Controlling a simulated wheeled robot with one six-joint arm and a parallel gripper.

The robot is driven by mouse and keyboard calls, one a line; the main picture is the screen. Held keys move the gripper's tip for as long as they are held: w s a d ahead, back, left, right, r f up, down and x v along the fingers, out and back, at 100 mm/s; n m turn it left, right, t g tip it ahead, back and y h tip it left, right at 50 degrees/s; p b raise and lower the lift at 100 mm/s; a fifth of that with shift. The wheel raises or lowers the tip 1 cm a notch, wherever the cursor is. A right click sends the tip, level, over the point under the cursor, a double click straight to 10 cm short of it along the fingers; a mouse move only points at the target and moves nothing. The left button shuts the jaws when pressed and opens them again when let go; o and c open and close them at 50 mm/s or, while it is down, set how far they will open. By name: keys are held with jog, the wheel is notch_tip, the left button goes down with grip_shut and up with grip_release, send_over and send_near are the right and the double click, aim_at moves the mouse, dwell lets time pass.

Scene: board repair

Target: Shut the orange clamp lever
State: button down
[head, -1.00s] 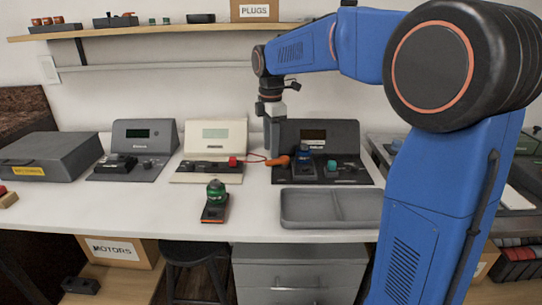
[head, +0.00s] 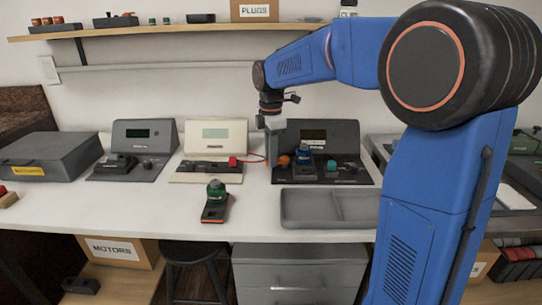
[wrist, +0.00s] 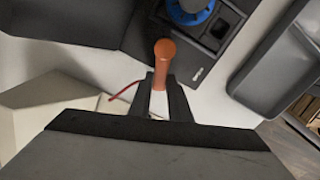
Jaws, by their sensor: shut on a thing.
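The orange clamp lever (head: 284,160) is at the left side of the dark grey station (head: 345,140), beside a blue round part (head: 303,150). In the wrist view the lever (wrist: 163,65) points away from the camera, its rounded end beyond the fingertips. My gripper (head: 274,160) is down at the station's left edge. In the wrist view my gripper (wrist: 161,84) has its two dark fingers on either side of the lever, shut on it. The blue part also shows at the top of the wrist view (wrist: 190,10). The lever's pivot is not clear.
A cream station (head: 215,140) with a red block (head: 233,161) and a red cable stands just left of my gripper. A grey tray (head: 330,223) lies in front of the dark station. A green-topped part (head: 215,190) stands on the open table front.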

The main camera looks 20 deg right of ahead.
jog(key=shift+w+m, duration=0.3)
jog(key=shift+m, duration=0.4)
jog(key=c, duration=1.6)
grip_release()
jog(key=shift+c, duration=0.2)
notch_tip(320, 180, up, 18)
jog(key=shift+f, duration=0.25)
